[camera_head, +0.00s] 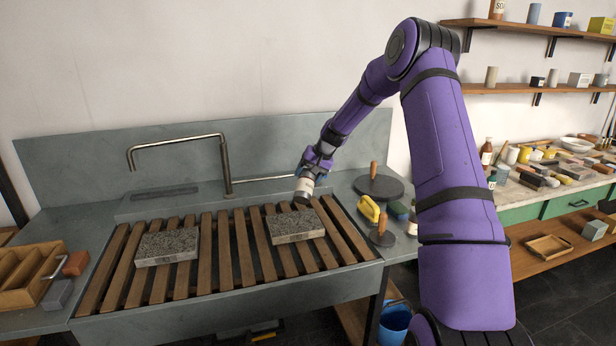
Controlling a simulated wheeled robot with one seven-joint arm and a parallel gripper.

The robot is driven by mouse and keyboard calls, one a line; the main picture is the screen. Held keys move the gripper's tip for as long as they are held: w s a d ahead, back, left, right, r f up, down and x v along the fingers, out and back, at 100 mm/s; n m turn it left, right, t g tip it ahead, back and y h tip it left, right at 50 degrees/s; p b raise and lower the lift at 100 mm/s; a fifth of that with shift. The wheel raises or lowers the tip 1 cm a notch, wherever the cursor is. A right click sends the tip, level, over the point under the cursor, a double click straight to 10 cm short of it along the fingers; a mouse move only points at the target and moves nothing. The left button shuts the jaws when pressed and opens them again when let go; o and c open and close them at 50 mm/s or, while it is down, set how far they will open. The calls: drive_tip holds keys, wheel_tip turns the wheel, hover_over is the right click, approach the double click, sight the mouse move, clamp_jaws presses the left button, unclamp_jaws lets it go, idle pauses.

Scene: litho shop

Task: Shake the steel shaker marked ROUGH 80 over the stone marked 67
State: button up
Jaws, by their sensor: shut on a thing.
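My gripper (314,172) is shut on a small shaker (304,188) with a pale band and a dark lower end. The shaker is tilted with its dark end pointing down, above the right stone (297,226). Its label is too small to read. The right stone is a speckled grey slab lying on the wooden slats of the sink. A similar left stone (167,246) lies on the slats further left. No number is readable on either stone.
The slatted rack (222,262) has free room between the stones. A bent tap (225,165) stands behind it. Round dark discs with wooden handles (374,170) and a yellow item (369,208) stand right of the sink. A wooden tray (25,270) is at left.

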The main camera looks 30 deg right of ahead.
sight(305, 178)
drive_tip(key=s+a+r+t+h, duration=0.1)
drive_tip(key=s+a+r+n+t+h, duration=0.1)
drive_tip(key=r+t, duration=0.1)
drive_tip(key=s+a+r+n+t+h, duration=0.1)
drive_tip(key=h, duration=0.1)
drive_tip(key=shift+s+a+r+t, duration=0.1)
drive_tip(key=shift+a+r+t, duration=0.1)
drive_tip(key=shift+t, duration=0.1)
drive_tip(key=shift+s+a+r+n+t+h, duration=0.25)
drive_tip(key=shift+s+a+n+t+h, duration=0.15)
drive_tip(key=shift+s+a+t+h, duration=0.5)
drive_tip(key=shift+s+a+r+n+t+h, duration=0.3)
drive_tip(key=shift+s+a+n+t+h, duration=0.25)
drive_tip(key=shift+t, duration=0.55)
drive_tip(key=shift+a, duration=0.1)
